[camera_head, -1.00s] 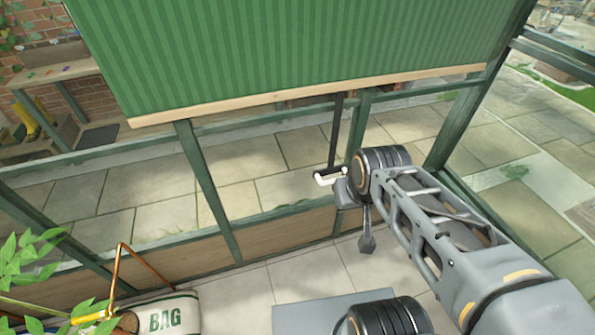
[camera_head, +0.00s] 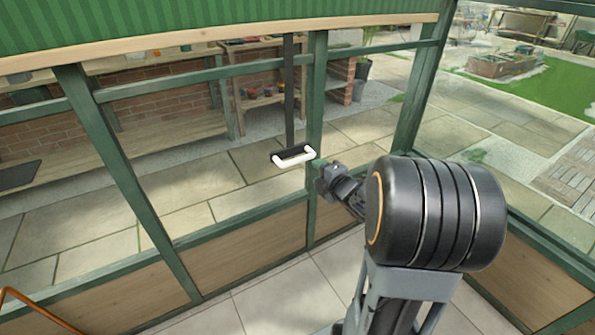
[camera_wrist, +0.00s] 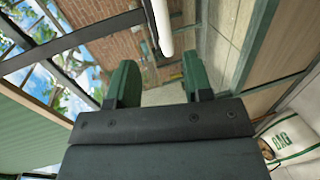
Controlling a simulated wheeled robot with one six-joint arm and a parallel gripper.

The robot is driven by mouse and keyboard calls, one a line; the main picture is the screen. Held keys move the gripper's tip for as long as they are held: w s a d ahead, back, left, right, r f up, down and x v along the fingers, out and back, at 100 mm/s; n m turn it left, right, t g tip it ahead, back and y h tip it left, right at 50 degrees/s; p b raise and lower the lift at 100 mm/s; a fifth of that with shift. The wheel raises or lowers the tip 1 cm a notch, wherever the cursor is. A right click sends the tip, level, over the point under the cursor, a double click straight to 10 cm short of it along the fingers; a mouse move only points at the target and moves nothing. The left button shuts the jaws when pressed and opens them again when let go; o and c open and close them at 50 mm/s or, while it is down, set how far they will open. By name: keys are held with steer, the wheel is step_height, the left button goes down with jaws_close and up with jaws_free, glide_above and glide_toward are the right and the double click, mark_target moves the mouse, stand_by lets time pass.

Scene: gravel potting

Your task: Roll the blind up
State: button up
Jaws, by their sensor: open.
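The green striped blind (camera_head: 230,18) hangs across the top of the head view, with a pale wooden bar (camera_head: 220,37) along its lower edge. A dark crank rod (camera_head: 289,90) hangs below it beside a green post and ends in a white handle grip (camera_head: 296,160). My gripper (camera_head: 318,170) is just right of the grip, partly hidden by my arm. In the wrist view my gripper (camera_wrist: 159,78) is open, its two green fingers apart and nothing between them. The white grip (camera_wrist: 162,28) is beyond the fingertips, in line with the gap, apparently not touching.
Green window posts and rails (camera_head: 108,160) stand around the handle, with wooden panels (camera_head: 240,243) below. Behind them are a wooden bench (camera_head: 165,130) and paving. A white bag (camera_wrist: 290,138) lies at the lower right of the wrist view. Tiled floor is clear near my arm.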

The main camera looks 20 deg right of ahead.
mark_target(301, 161)
steer(key=shift+y, duration=0.3)
steer(key=b+x, duration=0.1)
steer(key=x, duration=0.6)
steer(key=b+x, duration=0.1)
steer(key=x, duration=0.5)
steer(key=shift+w+f, duration=0.3)
steer(key=shift+w, duration=0.05)
steer(key=shift+c, duration=0.4)
jaws_close()
